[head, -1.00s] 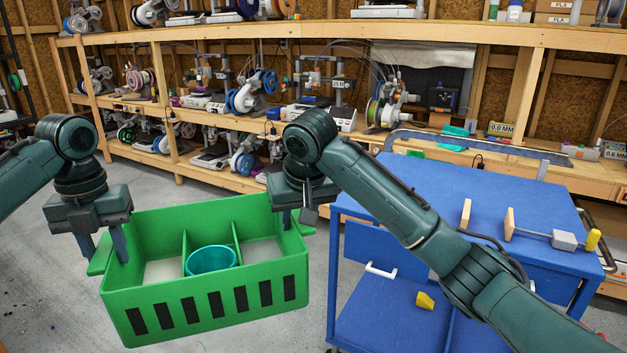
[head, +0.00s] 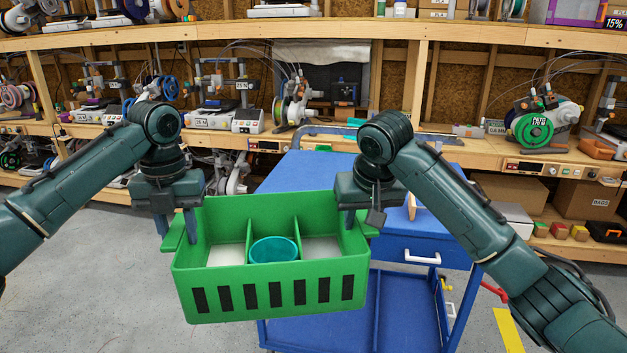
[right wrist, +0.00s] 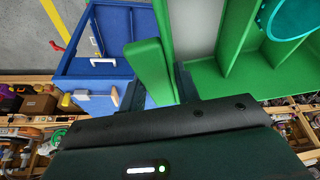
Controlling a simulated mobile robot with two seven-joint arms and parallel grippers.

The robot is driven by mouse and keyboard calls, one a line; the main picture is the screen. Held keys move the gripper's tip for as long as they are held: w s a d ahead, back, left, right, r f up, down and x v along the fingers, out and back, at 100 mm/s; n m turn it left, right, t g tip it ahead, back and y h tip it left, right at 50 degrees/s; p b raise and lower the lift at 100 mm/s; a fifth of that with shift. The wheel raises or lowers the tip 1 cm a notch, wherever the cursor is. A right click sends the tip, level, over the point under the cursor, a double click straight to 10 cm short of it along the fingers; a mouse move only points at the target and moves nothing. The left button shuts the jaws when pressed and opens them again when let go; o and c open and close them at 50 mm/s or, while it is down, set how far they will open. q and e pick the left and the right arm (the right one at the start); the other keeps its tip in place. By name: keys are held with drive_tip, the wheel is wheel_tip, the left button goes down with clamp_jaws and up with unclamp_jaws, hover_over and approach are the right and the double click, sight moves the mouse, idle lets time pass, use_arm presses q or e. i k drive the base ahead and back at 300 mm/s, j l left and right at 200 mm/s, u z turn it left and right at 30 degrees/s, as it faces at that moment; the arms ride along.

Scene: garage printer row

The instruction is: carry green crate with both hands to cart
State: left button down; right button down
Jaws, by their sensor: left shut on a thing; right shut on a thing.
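The green crate (head: 270,290) hangs level between my two grippers, in front of the blue cart (head: 300,172). Dividers split it, and a teal round container (head: 274,250) stands in its middle compartment. My left gripper (head: 177,228) is shut on the crate's left handle. My right gripper (head: 360,222) is shut on the right handle; its fingertips are partly hidden. In the right wrist view the green handle (right wrist: 152,72) lies at the gripper's fingers, with the cart (right wrist: 100,50) to the left. The crate hides part of the cart's top and front.
Behind the cart runs a long wooden bench (head: 480,148) with printers and spools. The cart has a white drawer handle (head: 422,258) and a lower shelf. Grey floor is open at left.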

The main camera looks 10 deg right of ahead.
sight(312, 187)
drive_tip(key=i+z, duration=0.2)
drive_tip(key=i, duration=0.5)
drive_tip(key=i+l, duration=0.1)
drive_tip(key=i, duration=0.5)
drive_tip(key=i+l, duration=0.1)
drive_tip(key=i, duration=0.55)
